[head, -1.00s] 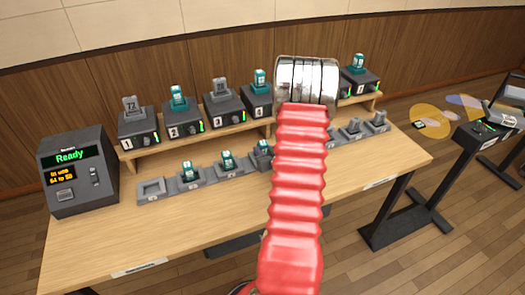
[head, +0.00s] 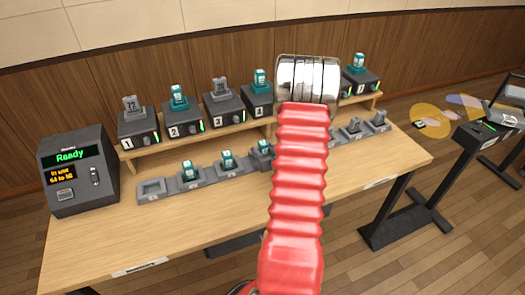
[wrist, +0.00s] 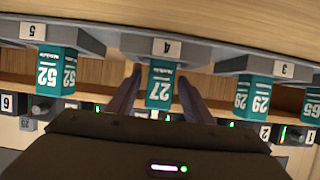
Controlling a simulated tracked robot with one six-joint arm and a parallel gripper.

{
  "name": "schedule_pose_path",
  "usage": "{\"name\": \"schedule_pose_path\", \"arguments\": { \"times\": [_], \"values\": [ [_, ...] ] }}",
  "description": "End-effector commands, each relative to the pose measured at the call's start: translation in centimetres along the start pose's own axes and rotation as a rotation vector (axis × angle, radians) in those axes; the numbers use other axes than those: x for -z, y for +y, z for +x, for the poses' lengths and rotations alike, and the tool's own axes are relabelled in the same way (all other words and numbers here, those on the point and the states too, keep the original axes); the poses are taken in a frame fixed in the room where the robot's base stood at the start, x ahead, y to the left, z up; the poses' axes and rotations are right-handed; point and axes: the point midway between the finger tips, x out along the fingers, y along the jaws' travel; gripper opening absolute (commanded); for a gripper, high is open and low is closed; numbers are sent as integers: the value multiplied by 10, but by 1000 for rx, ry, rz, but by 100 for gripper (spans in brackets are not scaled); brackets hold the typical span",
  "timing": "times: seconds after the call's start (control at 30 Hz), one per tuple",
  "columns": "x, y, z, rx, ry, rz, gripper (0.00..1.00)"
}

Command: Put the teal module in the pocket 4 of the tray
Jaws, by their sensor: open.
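In the wrist view, which is upside down, a teal module marked 27 (wrist: 159,84) stands at the tray pocket labelled 4 (wrist: 167,46). My gripper (wrist: 156,82) is open, with one dark finger on each side of this module; I see gaps between the fingers and it. In the head view the module (head: 264,146) shows small beside my arm, at the tray's fourth pocket. Its foot is hard to make out. Teal modules 52 (wrist: 55,68) and 29 (wrist: 254,94) stand in pockets 5 and 3. My red arm hides the tray's middle in the head view.
Pocket 1 (head: 152,187) at the tray's left end is empty. A row of numbered black fader units (head: 222,112) holding modules stands on the shelf behind. A console reading Ready (head: 75,168) stands at the left. The front of the table (head: 200,225) is clear.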

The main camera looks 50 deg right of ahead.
Motion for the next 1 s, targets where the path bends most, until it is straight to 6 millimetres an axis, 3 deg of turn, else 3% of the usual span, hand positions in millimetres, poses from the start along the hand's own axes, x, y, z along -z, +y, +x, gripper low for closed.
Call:
{"name": "schedule_pose_path", "arguments": {
  "times": [0.6,0.8,1.0],
  "values": [
    [0,1,-97,-3,1,1,47],
    [0,0,-114,-2,-1,1,47],
    [-1,0,-117,0,-1,0,47]
  ]
}}
